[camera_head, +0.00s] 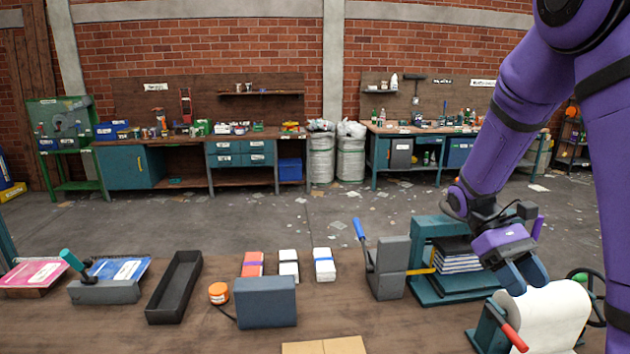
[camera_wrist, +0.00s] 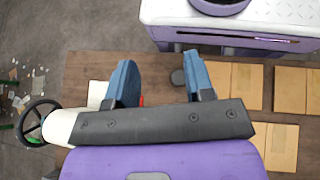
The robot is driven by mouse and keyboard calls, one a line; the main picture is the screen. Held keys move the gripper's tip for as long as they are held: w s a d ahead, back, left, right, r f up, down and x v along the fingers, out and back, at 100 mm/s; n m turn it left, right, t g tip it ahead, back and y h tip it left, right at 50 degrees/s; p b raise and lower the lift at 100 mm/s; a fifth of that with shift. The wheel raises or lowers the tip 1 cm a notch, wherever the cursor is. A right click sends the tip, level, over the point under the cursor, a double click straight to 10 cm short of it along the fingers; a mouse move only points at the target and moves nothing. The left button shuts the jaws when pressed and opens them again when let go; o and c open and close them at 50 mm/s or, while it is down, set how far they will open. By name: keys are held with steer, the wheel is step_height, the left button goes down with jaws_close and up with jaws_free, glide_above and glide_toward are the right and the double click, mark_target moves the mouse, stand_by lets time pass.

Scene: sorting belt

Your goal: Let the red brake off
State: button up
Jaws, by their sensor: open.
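The brake is a lever with a red grip (camera_head: 515,338) on the teal roll stand (camera_head: 489,331) at the lower right of the head view. It leans against the near left side of a white paper roll (camera_head: 553,312). My gripper (camera_head: 524,277) is above the roll stand, over the far left part of the roll, with its blue fingers open and empty. In the wrist view my gripper (camera_wrist: 160,60) shows its fingers spread, with only a small red bit (camera_wrist: 141,100) beside the left finger. The rest of the lever is hidden there.
A black handwheel (camera_head: 599,285) is at the roll's right end. Left of the roll stand are a teal press (camera_head: 425,280) with stacked books and a grey block with a blue-handled lever (camera_head: 361,230). Tan cards (camera_head: 325,346) lie on the bench front.

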steer(key=s+a+r+m+t+y, duration=0.1)
steer(key=s+a+r+t, duration=0.3)
steer(key=r+t, duration=0.3)
steer(key=s+a+r+m+t+y, duration=0.1)
steer(key=s+a+r+t, duration=0.4)
steer(key=s+r+t, duration=0.2)
steer(key=shift+a+r+m+t+y, duration=0.25)
steer(key=shift+r+t, duration=0.25)
steer(key=shift+t, duration=0.9)
